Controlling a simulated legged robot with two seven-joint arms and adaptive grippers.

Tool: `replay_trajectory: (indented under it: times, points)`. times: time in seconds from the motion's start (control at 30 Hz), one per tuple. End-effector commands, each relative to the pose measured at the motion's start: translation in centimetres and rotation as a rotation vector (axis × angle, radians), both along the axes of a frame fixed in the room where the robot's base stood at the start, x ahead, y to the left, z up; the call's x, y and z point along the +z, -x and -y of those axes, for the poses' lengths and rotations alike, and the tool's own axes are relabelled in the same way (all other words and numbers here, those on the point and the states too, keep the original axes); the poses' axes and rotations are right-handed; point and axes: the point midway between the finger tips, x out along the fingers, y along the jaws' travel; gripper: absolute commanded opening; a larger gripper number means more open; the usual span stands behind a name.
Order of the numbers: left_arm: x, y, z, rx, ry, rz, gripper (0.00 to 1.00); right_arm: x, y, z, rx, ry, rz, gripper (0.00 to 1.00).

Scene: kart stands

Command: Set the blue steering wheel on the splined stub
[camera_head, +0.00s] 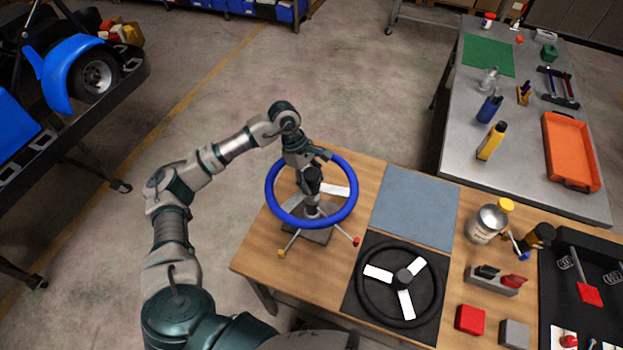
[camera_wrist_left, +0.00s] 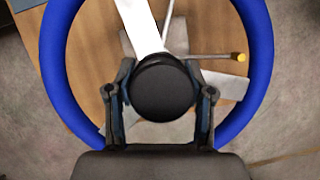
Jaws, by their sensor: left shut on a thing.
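The blue steering wheel (camera_head: 269,192) is level over the stand at the table's left end. It has white spokes and a dark hub (camera_wrist_left: 164,88). My left gripper (camera_head: 311,178) comes from above and is shut on the hub, with a finger on each side in the left wrist view (camera_wrist_left: 162,98). The stand (camera_head: 308,236) has a flat grey base and thin levers with yellow and red tips. The splined stub is hidden under the hub, so I cannot tell whether the wheel touches it. My right gripper is not in view.
A black steering wheel (camera_head: 434,285) lies on a dark mat right of the stand. A bare grey-blue mat (camera_head: 415,208) lies behind it. A can (camera_head: 487,223), a red block (camera_head: 469,320) and a grey block (camera_head: 514,334) stand further right. A metal bench (camera_head: 455,140) stands behind.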

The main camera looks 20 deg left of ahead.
Motion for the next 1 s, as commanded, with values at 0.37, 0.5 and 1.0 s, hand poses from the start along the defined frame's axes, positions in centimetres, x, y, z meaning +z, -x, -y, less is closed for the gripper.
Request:
replay_trajectory:
  times: [0.37, 0.5, 1.0]
  points:
    - [0.14, -0.10, 0.19, 0.001, 0.002, 0.004, 0.00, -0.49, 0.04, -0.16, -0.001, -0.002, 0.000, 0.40]
    - [0.18, -0.09, 0.18, 0.000, 0.002, 0.003, 0.00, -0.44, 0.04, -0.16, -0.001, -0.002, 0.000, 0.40]
    - [0.23, -0.10, 0.02, 0.001, 0.000, -0.001, 0.63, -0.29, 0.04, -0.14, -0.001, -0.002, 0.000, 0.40]
